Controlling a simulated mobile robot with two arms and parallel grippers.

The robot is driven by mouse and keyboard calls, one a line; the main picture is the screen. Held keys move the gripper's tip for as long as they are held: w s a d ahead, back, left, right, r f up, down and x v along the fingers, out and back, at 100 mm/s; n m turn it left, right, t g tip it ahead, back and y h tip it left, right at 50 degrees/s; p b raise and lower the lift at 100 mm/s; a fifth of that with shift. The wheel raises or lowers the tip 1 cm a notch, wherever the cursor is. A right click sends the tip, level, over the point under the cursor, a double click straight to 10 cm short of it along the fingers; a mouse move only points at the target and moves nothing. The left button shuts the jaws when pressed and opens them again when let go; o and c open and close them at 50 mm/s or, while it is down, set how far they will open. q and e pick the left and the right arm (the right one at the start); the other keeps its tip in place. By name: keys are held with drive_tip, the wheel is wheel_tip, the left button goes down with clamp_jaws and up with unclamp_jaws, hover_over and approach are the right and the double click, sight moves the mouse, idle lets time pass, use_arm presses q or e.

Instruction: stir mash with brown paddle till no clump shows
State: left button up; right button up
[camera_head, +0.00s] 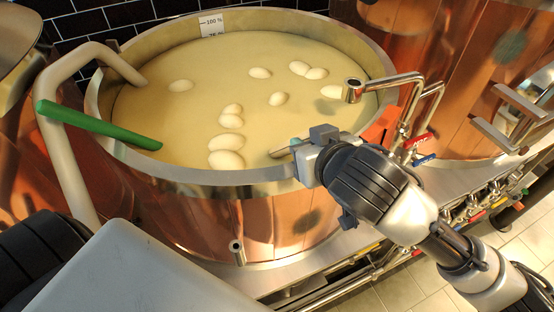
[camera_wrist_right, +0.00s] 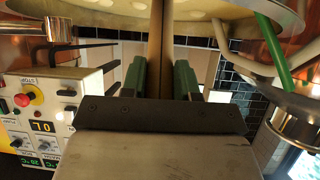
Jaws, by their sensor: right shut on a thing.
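The mash (camera_head: 170,110) fills a wide copper vessel (camera_head: 240,215) in the head view. My right gripper (camera_head: 297,147) is at the vessel's front right rim. In the right wrist view its green-padded fingers (camera_wrist_right: 160,78) are shut on the brown paddle (camera_wrist_right: 158,45), whose shaft runs up between them. In the head view the arm hides most of the paddle.
A green bar (camera_head: 100,125) lies across the vessel's left rim. A beige pipe (camera_head: 62,150) bends over that rim. A metal spout (camera_head: 354,90) reaches over the right side, near red and blue valve handles (camera_head: 417,142). A control panel (camera_wrist_right: 40,120) shows in the wrist view.

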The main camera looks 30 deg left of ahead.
drive_tip(key=shift+r, duration=0.15)
clamp_jaws()
drive_tip(key=shift+r+p, duration=0.3)
drive_tip(key=shift+r, duration=1)
drive_tip(key=shift+s+d+r, duration=0.25)
drive_tip(key=shift+r, duration=0.25)
